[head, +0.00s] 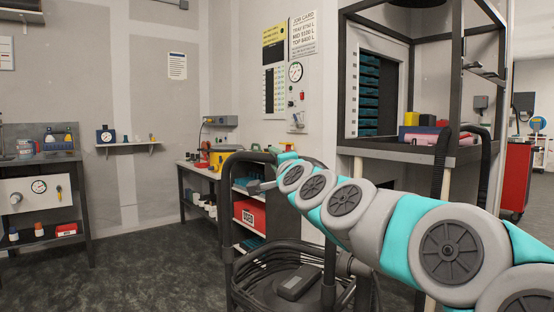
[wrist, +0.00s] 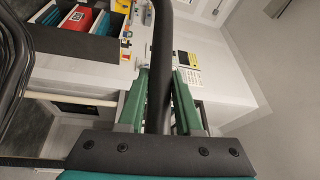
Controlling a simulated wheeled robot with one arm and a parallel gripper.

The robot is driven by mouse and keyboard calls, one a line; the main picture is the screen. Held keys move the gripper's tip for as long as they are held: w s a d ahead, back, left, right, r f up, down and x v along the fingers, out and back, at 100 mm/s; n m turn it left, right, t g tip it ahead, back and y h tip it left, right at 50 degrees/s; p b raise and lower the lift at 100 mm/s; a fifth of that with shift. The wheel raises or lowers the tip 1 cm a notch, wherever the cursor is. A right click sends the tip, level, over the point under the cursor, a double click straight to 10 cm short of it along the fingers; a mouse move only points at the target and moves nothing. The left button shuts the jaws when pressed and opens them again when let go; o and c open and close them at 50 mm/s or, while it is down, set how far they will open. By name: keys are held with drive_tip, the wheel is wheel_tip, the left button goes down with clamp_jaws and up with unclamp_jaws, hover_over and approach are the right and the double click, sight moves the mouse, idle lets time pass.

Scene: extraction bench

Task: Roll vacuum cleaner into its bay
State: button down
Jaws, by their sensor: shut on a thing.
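The vacuum cleaner (head: 298,283) appears as a dark wheeled frame with a tall tubular handle and black cable or hose coiled low down. It stands in the lower middle of the head view, its bottom cut off by the frame edge. In the wrist view, the green fingers of my gripper (wrist: 160,75) are shut on its black handle bar (wrist: 161,35), one finger on each side. In the head view, my arm reaches in from the right and its end meets the top of the handle; the fingers are mostly hidden there. I cannot tell which place is the bay.
A side bench (head: 185,165) with shelves, holding a red box (head: 249,214), stands behind the vacuum. A hooded bench (head: 395,152) is to the right, with black hoses hanging before it. A red cabinet (head: 515,178) stands farther right. Dark floor (head: 140,270) is open at left.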

drive_tip(key=shift+s+a, duration=0.1)
drive_tip(key=shift+a, duration=0.05)
drive_tip(key=c, duration=0.6)
unclamp_jaws()
drive_tip(key=shift+s, duration=0.1)
drive_tip(key=v, duration=0.7)
drive_tip(key=shift+s+b, duration=0.25)
drive_tip(key=shift+b, duration=0.2)
drive_tip(key=shift+f, duration=0.15)
